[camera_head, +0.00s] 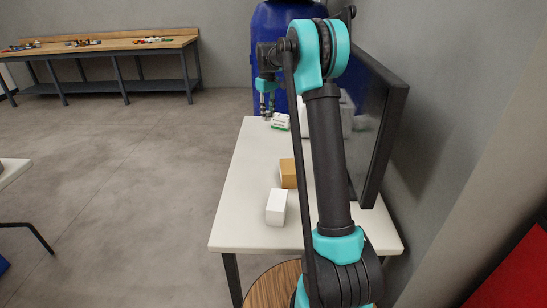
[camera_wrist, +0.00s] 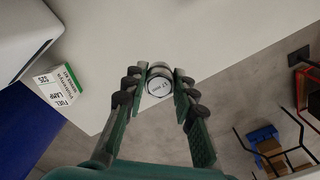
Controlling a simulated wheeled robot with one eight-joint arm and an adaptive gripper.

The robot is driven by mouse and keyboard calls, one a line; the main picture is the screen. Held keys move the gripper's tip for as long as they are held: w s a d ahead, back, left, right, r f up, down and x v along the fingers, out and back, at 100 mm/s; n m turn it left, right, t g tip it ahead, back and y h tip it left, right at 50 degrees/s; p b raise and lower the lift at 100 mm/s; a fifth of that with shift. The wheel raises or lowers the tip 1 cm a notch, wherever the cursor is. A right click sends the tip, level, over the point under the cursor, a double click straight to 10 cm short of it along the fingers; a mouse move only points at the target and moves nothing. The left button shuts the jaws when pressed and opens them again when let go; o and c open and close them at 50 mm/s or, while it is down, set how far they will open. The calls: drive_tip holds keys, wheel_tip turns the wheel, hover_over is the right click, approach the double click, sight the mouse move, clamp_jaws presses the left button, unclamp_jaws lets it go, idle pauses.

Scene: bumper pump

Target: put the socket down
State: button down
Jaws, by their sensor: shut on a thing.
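The socket (camera_wrist: 159,82) is a short silvery metal cylinder with a round marked end face, seen in the wrist view between my fingertips. My gripper (camera_wrist: 158,88) is shut on it, with a dark jointed finger on each side. In the head view my gripper (camera_head: 268,108) points down at the far left part of the white table (camera_head: 250,160). In the wrist view the socket appears over the table close to its edge. I cannot tell how high it is above the top. The socket is too small to make out clearly in the head view.
A green-and-white lamp box (camera_head: 280,121) lies beside my gripper; it also shows in the wrist view (camera_wrist: 58,86). A brown box (camera_head: 288,173) and a white box (camera_head: 276,207) stand nearer. A dark screen (camera_head: 385,120) lines the right side. The table's left strip is clear.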

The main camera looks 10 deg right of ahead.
sight(268, 157)
wheel_tip(268, 157, down, 19)
drive_tip(key=shift+r, duration=0.1)
idle(0.4)
drive_tip(key=shift+f, duration=0.2)
drive_tip(key=c, duration=1.2)
unclamp_jaws()
drive_tip(key=shift+r, duration=0.1)
wheel_tip(268, 157, up, 12)
drive_tip(key=shift+r, duration=0.1)
